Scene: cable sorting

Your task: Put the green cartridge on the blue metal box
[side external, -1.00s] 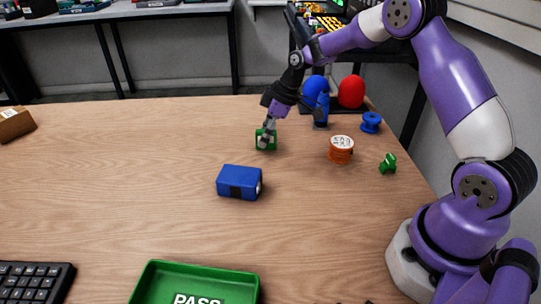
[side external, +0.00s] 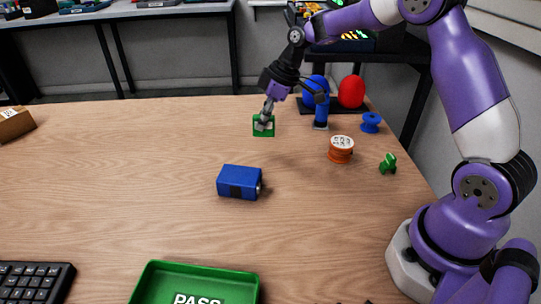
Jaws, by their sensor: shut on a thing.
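The green cartridge (side external: 257,130) is a small green block with a pale middle, towards the back of the wooden table. My gripper (side external: 265,122) is shut on it and partly covers it. The cartridge appears to be slightly above the table, though its exact height is hard to tell. The blue metal box (side external: 240,182) lies on the table nearer the camera, below and a little left of the cartridge in the picture. It has a dark band on its front, and its top is bare.
An orange spool (side external: 341,150), a blue spool (side external: 371,123) and a small green part (side external: 388,163) stand to the right. Blue and red rounded things (side external: 351,92) stand behind. A green PASS tray (side external: 196,284) and a keyboard (side external: 35,283) are in front. The table's left middle is clear.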

